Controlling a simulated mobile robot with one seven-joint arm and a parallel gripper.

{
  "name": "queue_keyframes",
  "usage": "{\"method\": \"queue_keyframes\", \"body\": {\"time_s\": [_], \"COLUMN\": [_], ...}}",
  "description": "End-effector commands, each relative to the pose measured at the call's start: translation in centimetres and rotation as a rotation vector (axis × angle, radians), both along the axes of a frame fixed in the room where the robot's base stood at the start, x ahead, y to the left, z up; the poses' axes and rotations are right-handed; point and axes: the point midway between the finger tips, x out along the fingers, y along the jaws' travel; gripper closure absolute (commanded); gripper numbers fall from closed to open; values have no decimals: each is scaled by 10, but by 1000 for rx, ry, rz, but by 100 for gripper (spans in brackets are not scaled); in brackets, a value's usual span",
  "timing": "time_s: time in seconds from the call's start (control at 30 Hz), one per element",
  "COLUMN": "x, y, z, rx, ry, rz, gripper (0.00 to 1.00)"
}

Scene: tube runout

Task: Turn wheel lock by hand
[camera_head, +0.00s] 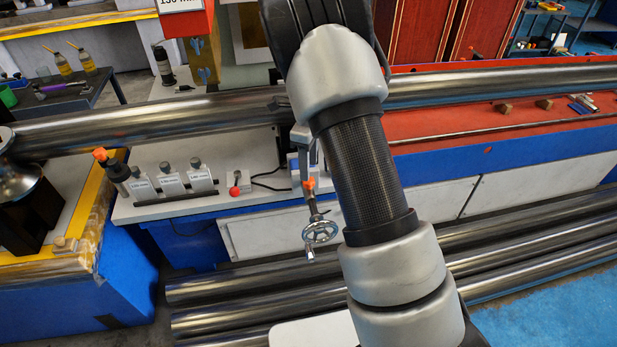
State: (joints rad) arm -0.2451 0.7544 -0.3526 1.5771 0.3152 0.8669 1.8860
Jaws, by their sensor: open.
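The wheel lock (320,231) is a small silver handwheel with spokes and a short handle hanging below it. It sits at the lower end of a thin shaft that slopes down from a grey bracket (303,160) with an orange part. The bracket is at the front of the bench, below a long steel tube (150,122). My arm crosses the middle of the view, just right of the wheel, and hides part of the bracket and tube. I cannot make out my gripper or its fingers; nothing visible touches the wheel.
Several dark steel tubes (240,291) lie low in front of the bench. Labelled bottles (171,180) and a small box with a red knob (237,183) stand on the bench left of the wheel. A roller stand (15,182) supports the tube at left. Blue floor shows at lower right.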

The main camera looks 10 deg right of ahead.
Motion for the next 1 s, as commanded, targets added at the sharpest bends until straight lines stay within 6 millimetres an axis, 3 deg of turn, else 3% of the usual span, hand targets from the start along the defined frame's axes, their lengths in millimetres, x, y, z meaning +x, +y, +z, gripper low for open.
{"method": "queue_keyframes", "body": {"time_s": [0.03,0.33,0.4,0.77,0.97,1.0], "x": [0,0,0,0,0,0], "y": [0,0,0,0,0,0], "z": [-12,-48,-40,-43,-43,-43], "rx": [1,0,0,0,0,0], "ry": [1,0,-1,0,0,0], "rz": [0,0,1,1,1,1], "gripper": [58,58,58,58,90,90]}}
